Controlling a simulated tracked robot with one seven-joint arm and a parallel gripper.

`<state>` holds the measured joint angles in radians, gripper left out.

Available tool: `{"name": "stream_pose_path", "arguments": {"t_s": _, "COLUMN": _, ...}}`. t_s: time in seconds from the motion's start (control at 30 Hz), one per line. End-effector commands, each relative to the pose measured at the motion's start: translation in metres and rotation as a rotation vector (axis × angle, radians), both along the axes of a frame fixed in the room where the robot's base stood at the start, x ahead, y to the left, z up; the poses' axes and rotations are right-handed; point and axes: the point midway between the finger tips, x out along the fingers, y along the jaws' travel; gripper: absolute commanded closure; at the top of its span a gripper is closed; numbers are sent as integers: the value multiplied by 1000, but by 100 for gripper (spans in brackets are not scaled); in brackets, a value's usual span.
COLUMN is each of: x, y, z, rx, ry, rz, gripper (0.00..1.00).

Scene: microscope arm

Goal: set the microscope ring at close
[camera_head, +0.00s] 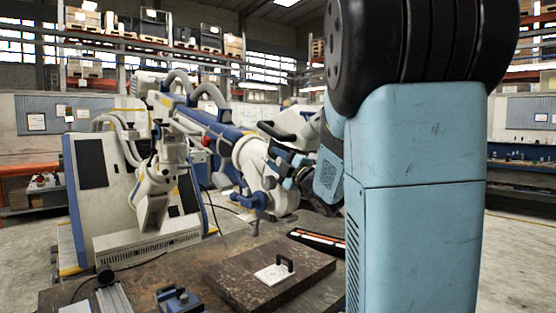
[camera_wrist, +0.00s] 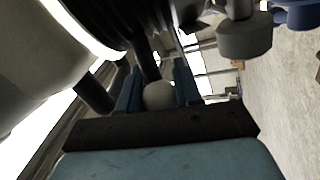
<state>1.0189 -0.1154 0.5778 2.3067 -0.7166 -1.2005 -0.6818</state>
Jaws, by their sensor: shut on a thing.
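The microscope (camera_head: 225,140) is a large white and blue jointed arm, reaching right from its white cabinet. My gripper (camera_head: 290,168) is at the right end of its head, partly hidden by my own arm. In the wrist view my gripper's (camera_wrist: 157,80) two blue fingers stand either side of a dark peg with a round grey end (camera_wrist: 159,96), and are shut on it. The peg runs up to a dark ribbed ring (camera_wrist: 125,22), which lies beside a pale, rounded housing (camera_wrist: 35,60). Any setting marks on the ring cannot be made out.
Below stands a dark worktable (camera_head: 150,270) with a brown plate (camera_head: 235,290), a small white block with a black handle (camera_head: 275,272) and a blue clamp (camera_head: 180,299). A grey cylinder (camera_wrist: 243,40) hangs close to my gripper at the upper right of the wrist view.

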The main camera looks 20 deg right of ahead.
Motion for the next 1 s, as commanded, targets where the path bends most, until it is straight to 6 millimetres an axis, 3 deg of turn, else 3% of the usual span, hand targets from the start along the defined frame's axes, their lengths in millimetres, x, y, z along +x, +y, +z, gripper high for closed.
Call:
{"name": "stream_pose_path", "arguments": {"t_s": 0.6, "x": 0, "y": 1, "z": -7, "rx": -9, "ry": 11, "rz": 31, "gripper": 100}}
{"name": "stream_pose_path", "arguments": {"t_s": 0.63, "x": 0, "y": 1, "z": -7, "rx": -9, "ry": 11, "rz": 31, "gripper": 65}}
{"name": "stream_pose_path", "arguments": {"t_s": 0.73, "x": 0, "y": 2, "z": -7, "rx": -9, "ry": 10, "rz": 31, "gripper": 56}}
{"name": "stream_pose_path", "arguments": {"t_s": 1.0, "x": 0, "y": 3, "z": -4, "rx": -10, "ry": 3, "rz": 34, "gripper": 56}}
